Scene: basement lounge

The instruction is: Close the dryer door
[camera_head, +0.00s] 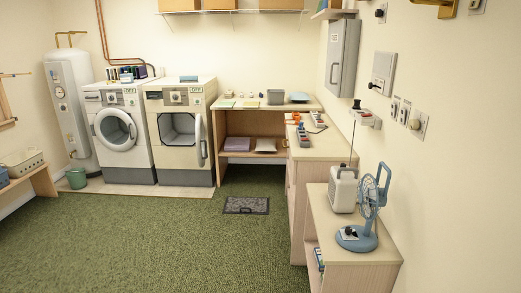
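The dryer (181,158) appears to be the cream right-hand machine of two front-loaders against the back wall. Its squarish drum opening (179,127) shows dark inside. Its door (200,140) stands open, swung out at the right side of the opening and seen nearly edge-on, with a handle on it. The left-hand machine (119,161) is white, and its round door (115,130) looks shut. Neither of my grippers shows in this view.
Green carpet (140,240) lies clear before the machines, which stand on a pale slab. A low cabinet with a blue fan (357,236) stands front right. A green bucket (77,178) stands left.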

